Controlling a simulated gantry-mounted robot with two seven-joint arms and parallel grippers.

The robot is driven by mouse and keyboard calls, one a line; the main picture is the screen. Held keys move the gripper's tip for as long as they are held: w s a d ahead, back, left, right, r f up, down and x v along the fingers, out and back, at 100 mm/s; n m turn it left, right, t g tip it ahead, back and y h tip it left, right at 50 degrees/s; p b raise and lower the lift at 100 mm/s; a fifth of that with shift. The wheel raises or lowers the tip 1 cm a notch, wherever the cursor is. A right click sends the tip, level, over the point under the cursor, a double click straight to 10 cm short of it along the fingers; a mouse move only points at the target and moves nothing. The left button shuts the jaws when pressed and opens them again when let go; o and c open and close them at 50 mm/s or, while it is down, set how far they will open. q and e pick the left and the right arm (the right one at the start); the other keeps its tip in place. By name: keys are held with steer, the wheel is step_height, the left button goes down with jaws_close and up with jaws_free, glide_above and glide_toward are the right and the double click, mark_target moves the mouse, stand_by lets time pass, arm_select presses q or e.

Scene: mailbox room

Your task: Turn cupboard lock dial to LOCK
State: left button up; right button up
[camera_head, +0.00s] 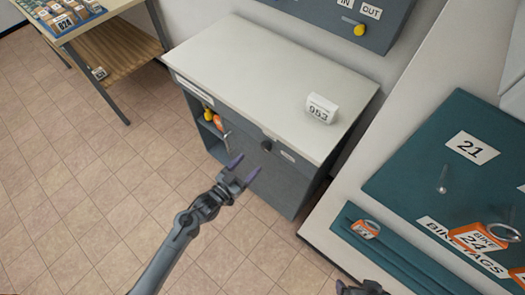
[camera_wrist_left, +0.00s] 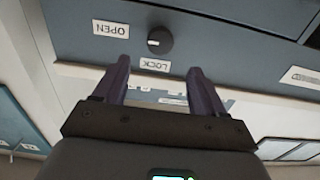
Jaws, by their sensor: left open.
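The grey cupboard (camera_head: 270,180) has a light top, and its dark round lock dial (camera_head: 265,145) sits on the front near the upper edge. In the left wrist view, the picture is upside down, and the dial (camera_wrist_left: 160,40) has a white mark on its left side, towards the OPEN label (camera_wrist_left: 110,29). The LOCK label (camera_wrist_left: 155,65) shows below the dial. My left gripper (camera_head: 244,167) is open and empty, in front of the cupboard; its fingers (camera_wrist_left: 158,68) point towards the dial, apart from it. My right gripper (camera_head: 362,287) shows only partly at the bottom edge.
A white block marked 053 (camera_head: 320,108) stands on the cupboard top. An open shelf (camera_head: 208,126) at the cupboard's left holds small coloured items. On the right are a teal board marked 21 (camera_head: 420,165) and a bike tags rail (camera_head: 400,250). The tiled floor (camera_head: 110,190) at left is clear.

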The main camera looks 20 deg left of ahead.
mark_target(264, 148)
arm_select(q)
steer(key=b+x, duration=0.1)
steer(key=x, duration=0.8)
steer(key=c, duration=1)
steer(key=shift+c, duration=0.2)
